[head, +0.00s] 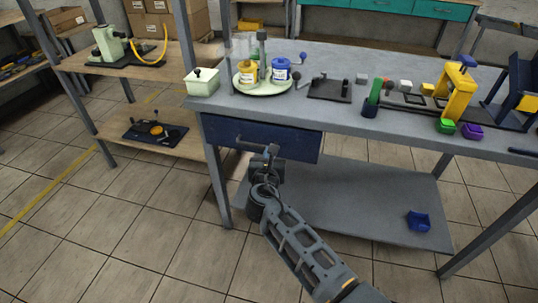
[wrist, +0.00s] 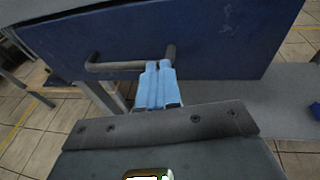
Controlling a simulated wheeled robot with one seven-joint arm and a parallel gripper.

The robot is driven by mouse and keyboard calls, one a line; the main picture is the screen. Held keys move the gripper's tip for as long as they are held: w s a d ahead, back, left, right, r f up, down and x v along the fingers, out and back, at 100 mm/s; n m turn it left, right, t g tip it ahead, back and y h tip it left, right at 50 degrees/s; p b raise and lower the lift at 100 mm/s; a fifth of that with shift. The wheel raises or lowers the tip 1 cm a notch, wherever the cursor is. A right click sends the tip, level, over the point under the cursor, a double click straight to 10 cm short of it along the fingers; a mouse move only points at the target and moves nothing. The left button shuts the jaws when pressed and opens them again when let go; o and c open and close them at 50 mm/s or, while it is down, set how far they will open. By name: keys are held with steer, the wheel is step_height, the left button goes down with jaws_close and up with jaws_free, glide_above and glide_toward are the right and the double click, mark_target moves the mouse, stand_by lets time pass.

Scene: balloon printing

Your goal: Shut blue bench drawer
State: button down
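The blue bench drawer (head: 290,143) is under the left end of the grey workbench (head: 340,122). Its dark blue front fills the top of the wrist view (wrist: 220,35). My gripper (head: 271,150) is in front of the drawer. In the wrist view its light blue fingers (wrist: 157,68) are together at the right part of the handle and hide some of the bar. Contact is unclear.
The bench top holds a round tray (head: 262,92) with coloured pots, a white box (head: 202,82) and a yellow press (head: 459,92). A lower shelf (head: 350,205) carries a blue bin (head: 419,222). A wooden rack (head: 165,65) stands left. Tiled floor is clear at front left.

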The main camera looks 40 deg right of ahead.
steer(key=s+a+f+m+y+p, duration=0.15)
steer(key=s+a+m+y, duration=0.35)
steer(key=s, duration=1)
steer(key=s+a+f+m+y, duration=0.25)
steer(key=s+a+m, duration=0.45)
steer(key=s, duration=0.8)
steer(key=s+a+r+m+t+y, duration=0.1)
steer(key=s+a+r+m, duration=0.1)
steer(key=s+r+m, duration=0.5)
steer(key=s+a+r+m+t+y+p, duration=0.1)
steer(key=s+a+r+m+t+y, duration=0.1)
steer(key=s+r+m, duration=0.6)
step_height(320, 180, up, 6)
steer(key=shift+s, duration=0.9)
